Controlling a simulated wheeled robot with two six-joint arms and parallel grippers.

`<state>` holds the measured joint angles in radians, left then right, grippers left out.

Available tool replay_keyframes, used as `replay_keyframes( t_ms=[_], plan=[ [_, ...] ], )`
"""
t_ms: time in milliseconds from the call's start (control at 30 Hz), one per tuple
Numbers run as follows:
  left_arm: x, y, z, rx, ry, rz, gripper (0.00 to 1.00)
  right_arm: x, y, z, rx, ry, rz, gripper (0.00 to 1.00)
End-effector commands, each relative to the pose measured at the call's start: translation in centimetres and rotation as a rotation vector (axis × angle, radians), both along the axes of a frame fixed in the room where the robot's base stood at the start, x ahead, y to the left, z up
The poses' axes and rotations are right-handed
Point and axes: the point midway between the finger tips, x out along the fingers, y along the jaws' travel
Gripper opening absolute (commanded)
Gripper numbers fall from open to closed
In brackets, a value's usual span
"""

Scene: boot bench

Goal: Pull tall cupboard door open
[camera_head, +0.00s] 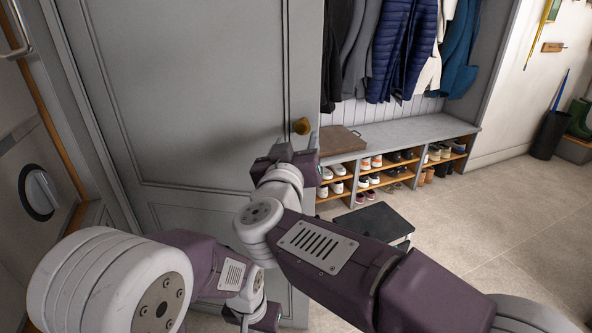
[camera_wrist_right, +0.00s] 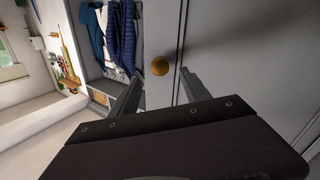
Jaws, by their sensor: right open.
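The tall cupboard door (camera_head: 195,90) is a grey panelled door filling the left middle of the head view. It appears closed, though its edge is partly hidden by my arm. Its round brass knob (camera_head: 302,126) sits near the door's right edge. My right gripper (camera_head: 296,140) is just below and in front of the knob, open. In the right wrist view the knob (camera_wrist_right: 160,67) shows between and beyond the open fingers (camera_wrist_right: 158,85), with no visible contact. My left gripper (camera_head: 252,318) is low in front of the door; its fingers are too hidden to read.
A bench (camera_head: 400,135) with shoe cubbies and a brown board (camera_head: 340,140) stands right of the door, under hanging coats (camera_head: 405,45). A dark step stool (camera_head: 375,222) is on the floor in front. The tiled floor at right is clear.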

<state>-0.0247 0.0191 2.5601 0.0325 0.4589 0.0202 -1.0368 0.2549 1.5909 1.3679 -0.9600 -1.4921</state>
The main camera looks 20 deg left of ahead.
Motion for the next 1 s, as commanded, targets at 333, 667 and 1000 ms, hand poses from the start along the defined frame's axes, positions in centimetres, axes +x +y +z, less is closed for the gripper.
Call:
replay_keyframes(
  t_ms=[333, 667, 1000],
  plan=[
    [0.0, 0.0, -1.7, 0.000, 0.000, 0.000, 0.36, -0.8, -0.1, 0.1, 0.000, 0.002, 0.004, 0.55],
    [0.0, 0.0, -1.7, 0.000, 0.000, 0.000, 0.36, 3.6, -6.0, -1.0, -0.046, -0.010, -0.071, 0.00],
    [0.0, 0.0, -1.7, 0.000, 0.000, 0.000, 0.36, 7.4, -21.9, -16.7, -0.117, 0.332, -0.013, 0.00]
  ],
)
